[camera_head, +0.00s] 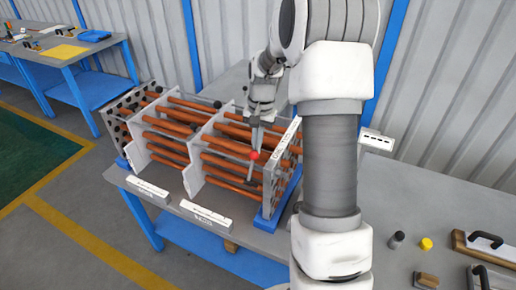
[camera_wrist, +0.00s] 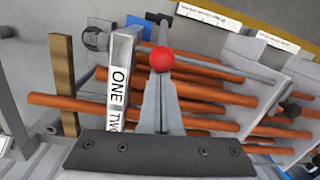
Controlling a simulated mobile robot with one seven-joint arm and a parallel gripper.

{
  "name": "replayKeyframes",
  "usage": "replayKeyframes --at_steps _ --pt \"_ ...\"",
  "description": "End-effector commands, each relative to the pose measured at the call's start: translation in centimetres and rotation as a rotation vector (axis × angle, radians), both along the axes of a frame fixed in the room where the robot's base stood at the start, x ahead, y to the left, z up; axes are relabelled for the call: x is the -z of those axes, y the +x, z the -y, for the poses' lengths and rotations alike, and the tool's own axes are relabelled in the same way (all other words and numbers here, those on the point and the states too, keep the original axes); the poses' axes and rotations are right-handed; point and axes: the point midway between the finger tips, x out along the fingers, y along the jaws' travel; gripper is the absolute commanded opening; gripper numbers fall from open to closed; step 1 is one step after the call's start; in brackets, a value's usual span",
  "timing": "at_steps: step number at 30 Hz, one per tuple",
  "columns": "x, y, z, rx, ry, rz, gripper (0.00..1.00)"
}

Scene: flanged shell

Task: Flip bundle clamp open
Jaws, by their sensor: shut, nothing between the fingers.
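A bundle of copper-coloured tubes (camera_head: 225,146) lies in a frame of upright pale plates on the bench; the tubes also show in the wrist view (camera_wrist: 75,106). A lever with a red ball knob (camera_head: 254,155), probably the clamp's handle, stands at the near right part of the bundle. The red knob (camera_wrist: 161,59) appears right by my fingertips in the wrist view. My gripper (camera_head: 255,143) points down over the bundle, shut and empty; its closed fingers (camera_wrist: 161,92) fill the middle of the wrist view. Whether they touch the knob I cannot tell. The clamp's pivot is hidden.
A white lettered strip (camera_wrist: 121,82) stands close left of my fingers. A blue foot (camera_head: 270,218) supports the frame's right end. The right bench (camera_head: 440,195) holds a yellow-capped item (camera_head: 426,243), a dark cylinder (camera_head: 397,239) and handled tools. Another bench (camera_head: 70,62) stands back left.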

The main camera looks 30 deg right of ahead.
Motion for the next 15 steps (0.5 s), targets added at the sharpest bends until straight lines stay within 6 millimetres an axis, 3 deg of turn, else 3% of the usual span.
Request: replayKeyframes --at_steps 15 --pt "-0.8 -2.1 -2.9 -0.004 -0.257 0.204 0.00"
